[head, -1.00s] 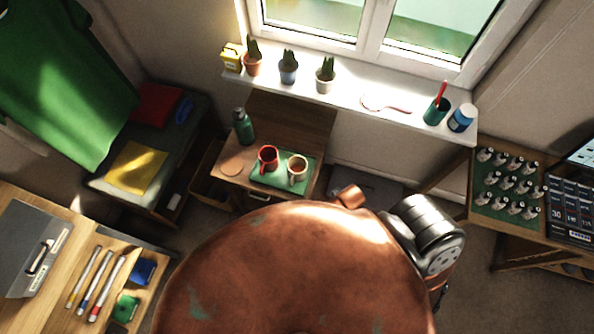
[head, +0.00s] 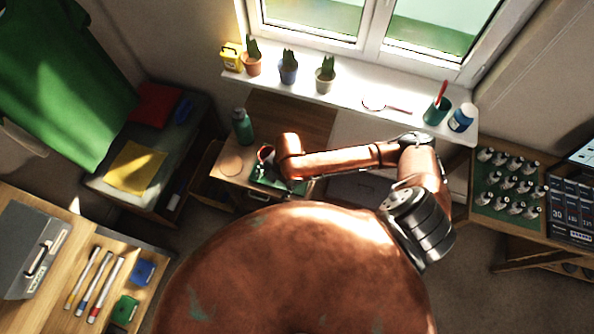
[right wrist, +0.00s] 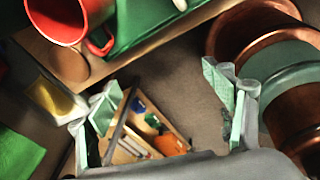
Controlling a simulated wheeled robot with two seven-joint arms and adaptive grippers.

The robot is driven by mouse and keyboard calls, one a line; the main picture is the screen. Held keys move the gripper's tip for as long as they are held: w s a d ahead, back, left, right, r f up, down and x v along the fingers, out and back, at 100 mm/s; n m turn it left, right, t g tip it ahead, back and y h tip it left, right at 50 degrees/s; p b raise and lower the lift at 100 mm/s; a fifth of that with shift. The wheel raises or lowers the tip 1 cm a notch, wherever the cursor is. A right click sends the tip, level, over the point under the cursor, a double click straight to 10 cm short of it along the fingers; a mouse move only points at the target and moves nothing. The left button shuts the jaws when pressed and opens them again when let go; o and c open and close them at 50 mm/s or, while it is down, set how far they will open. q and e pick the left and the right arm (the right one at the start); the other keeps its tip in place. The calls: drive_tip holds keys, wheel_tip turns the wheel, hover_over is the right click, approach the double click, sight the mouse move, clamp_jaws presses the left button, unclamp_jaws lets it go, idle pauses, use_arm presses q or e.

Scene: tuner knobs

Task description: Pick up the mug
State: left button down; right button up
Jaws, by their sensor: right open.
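In the head view the gripper is mostly hidden under my arm at the tray. The second, pale mug is hidden there by my arm. My left gripper is not in view.
A green bottle (head: 242,127) and a round coaster (head: 232,164) share the small table. Above it, the windowsill (head: 350,98) holds potted cacti (head: 288,68) and a green cup (head: 436,112). A knob board (head: 508,185) stands at the right.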

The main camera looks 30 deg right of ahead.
drive_tip(key=w+d+n+g+h, duration=0.1)
drive_tip(key=w+d+n+h, duration=0.25)
drive_tip(key=d, duration=0.95)
drive_tip(key=shift+m+y, duration=0.35)
drive_tip(key=f, duration=0.4)
drive_tip(key=a+f, duration=0.1)
drive_tip(key=f, duration=0.1)
drive_tip(key=shift+s+f+b, duration=0.1)
drive_tip(key=shift+s+b, duration=0.15)
drive_tip(key=shift+b, duration=0.1)
drive_tip(key=shift+f, duration=0.45)
drive_tip(key=shift+c, duration=0.3)
drive_tip(key=shift+w+r, duration=0.1)
drive_tip(key=shift+w, duration=0.05)
drive_tip(key=c, duration=1.6)
drive_tip(key=shift+r, duration=0.15)
